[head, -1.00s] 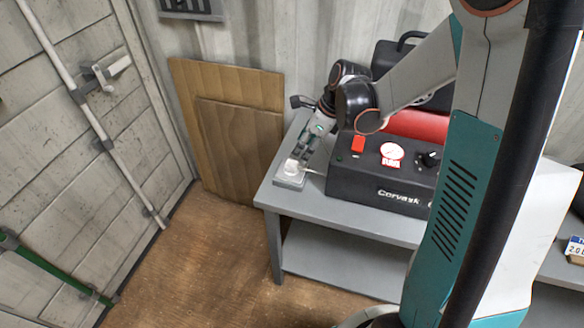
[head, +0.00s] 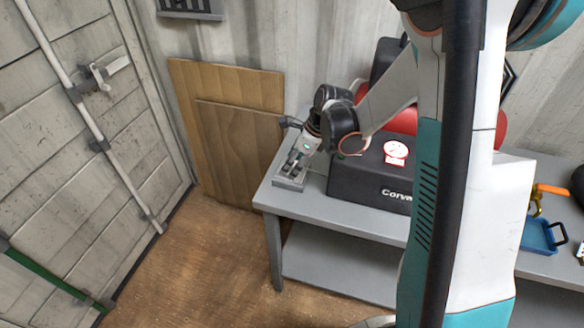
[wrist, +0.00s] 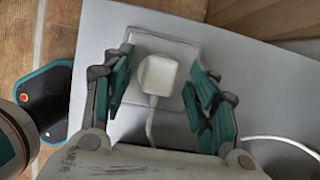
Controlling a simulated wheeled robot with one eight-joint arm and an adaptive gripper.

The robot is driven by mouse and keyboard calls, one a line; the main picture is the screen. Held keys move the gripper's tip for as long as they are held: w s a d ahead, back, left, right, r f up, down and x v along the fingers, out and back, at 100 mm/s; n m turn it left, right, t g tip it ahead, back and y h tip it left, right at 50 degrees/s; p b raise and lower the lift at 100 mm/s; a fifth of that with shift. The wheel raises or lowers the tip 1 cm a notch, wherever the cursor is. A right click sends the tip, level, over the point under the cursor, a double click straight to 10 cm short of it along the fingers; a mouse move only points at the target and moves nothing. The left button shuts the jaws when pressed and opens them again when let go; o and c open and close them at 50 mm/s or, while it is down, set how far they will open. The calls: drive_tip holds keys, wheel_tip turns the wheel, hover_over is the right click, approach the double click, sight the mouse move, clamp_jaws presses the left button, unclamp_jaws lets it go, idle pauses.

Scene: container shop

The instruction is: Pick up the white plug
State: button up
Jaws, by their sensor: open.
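The white plug (wrist: 158,75) sits on a pale square plate (wrist: 178,48) at the table corner in the wrist view, with its white cord running down toward my gripper's palm. My gripper (wrist: 160,85) is open, with one teal-padded finger on each side of the plug and a gap on both sides. In the head view my gripper (head: 292,168) points down at the plate (head: 289,184) on the table's left end. The plug itself is hard to make out there behind the fingers.
The grey table (head: 320,208) holds a black compressor box (head: 370,185) just right of my gripper, with a red tank (head: 405,118) behind. A blue tray (head: 541,236) is farther right. Wooden boards (head: 238,140) lean on the wall behind. The table's left edge is close to the plate.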

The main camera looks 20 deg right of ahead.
clamp_jaws()
drive_tip(key=shift+r, duration=0.1)
